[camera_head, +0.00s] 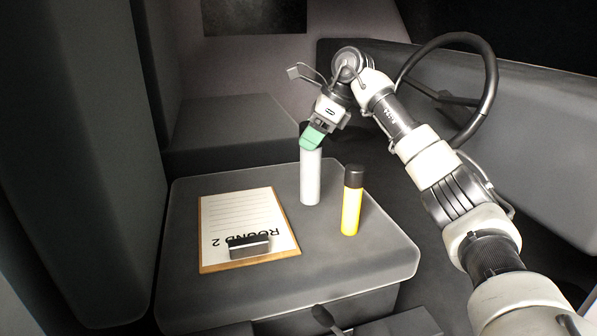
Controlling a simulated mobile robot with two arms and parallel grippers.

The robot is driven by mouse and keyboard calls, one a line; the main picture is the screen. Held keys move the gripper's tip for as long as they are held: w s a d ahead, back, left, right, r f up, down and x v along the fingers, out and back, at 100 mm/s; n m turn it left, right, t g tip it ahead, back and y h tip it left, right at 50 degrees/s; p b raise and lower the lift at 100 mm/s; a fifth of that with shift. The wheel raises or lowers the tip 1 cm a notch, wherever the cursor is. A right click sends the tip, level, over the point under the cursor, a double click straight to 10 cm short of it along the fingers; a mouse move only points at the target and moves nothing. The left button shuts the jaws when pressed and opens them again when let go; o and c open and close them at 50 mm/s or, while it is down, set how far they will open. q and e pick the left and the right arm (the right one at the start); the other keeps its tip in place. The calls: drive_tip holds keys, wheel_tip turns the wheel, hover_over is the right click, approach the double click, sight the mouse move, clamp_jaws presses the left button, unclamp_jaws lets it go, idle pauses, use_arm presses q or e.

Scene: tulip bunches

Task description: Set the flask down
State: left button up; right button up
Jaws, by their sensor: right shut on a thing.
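A pale grey cylindrical flask (310,180) stands upright over the grey box-like surface (340,260), right of the clipboard. My right gripper (312,138) comes down on its top end from above and is shut on it. A mint-green part covers the flask's top, and I cannot tell whether it is fingertip or cap. The flask's base appears at or just above the surface; contact is unclear. A yellow flask (351,208) with a dark cap stands upright to its right, apart from it. My left gripper is not in view.
A clipboard (203,238) with a lined "ROUND 2" sheet and a dark clip lies on the left of the surface. A steering wheel (488,85) is at the upper right, behind my right arm. The front right of the surface is clear.

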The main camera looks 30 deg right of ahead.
sight(309, 159)
wheel_tip(309, 159, down, 6)
drive_tip(key=shift+w+r, duration=0.15)
drive_tip(key=shift+f, duration=0.2)
drive_tip(key=o, duration=1.1)
drive_tip(key=shift+c, duration=0.2)
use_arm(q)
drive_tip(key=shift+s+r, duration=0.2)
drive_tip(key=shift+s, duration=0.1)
use_arm(e)
drive_tip(key=shift+o, duration=1.4)
